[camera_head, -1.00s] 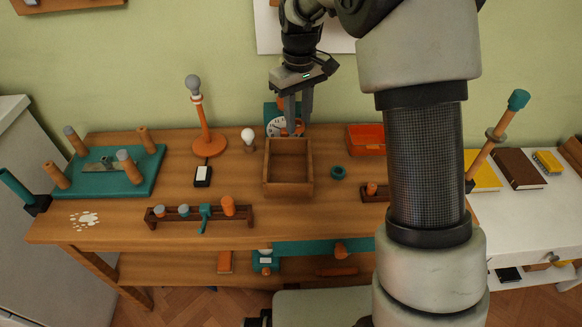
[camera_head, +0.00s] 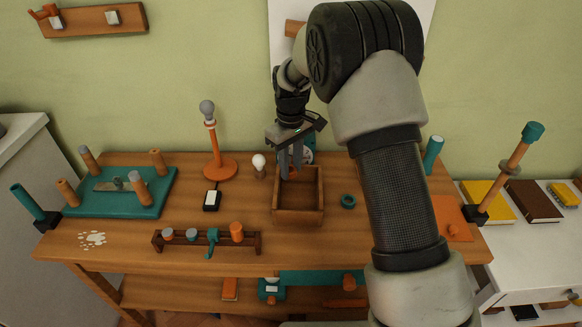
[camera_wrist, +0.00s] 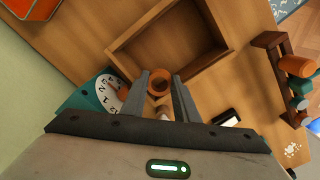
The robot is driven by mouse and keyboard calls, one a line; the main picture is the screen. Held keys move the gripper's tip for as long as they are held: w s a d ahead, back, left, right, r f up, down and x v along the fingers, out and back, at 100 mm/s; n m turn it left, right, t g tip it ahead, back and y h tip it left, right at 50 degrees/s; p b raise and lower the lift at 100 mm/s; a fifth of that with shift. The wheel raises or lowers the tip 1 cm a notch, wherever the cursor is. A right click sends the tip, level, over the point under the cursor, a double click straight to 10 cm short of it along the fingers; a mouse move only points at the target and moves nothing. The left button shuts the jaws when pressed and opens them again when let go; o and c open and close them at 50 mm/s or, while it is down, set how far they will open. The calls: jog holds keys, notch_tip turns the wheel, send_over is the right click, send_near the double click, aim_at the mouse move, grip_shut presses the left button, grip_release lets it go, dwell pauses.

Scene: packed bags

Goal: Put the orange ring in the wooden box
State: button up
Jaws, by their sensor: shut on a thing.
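The orange ring (camera_wrist: 159,84) shows between my fingertips in the wrist view. My gripper (camera_head: 291,172) is shut on it and points down at the back left part of the wooden box (camera_head: 298,218). The ring is mostly hidden by the fingers in the head view. The box is open-topped and looks empty; it also shows in the wrist view (camera_wrist: 192,70), where the ring overlaps its near corner. How high the ring is above the rim I cannot tell.
A teal clock (camera_wrist: 103,92) stands behind the box. A light bulb (camera_head: 259,163) and an orange lamp stand (camera_head: 221,169) are to the left, a teal ring (camera_head: 348,201) to the right. A rack (camera_head: 205,239) with several pegs is at the front left.

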jog(key=shift+f, duration=0.6)
jog(key=o, duration=1)
jog(key=shift+r, duration=0.15)
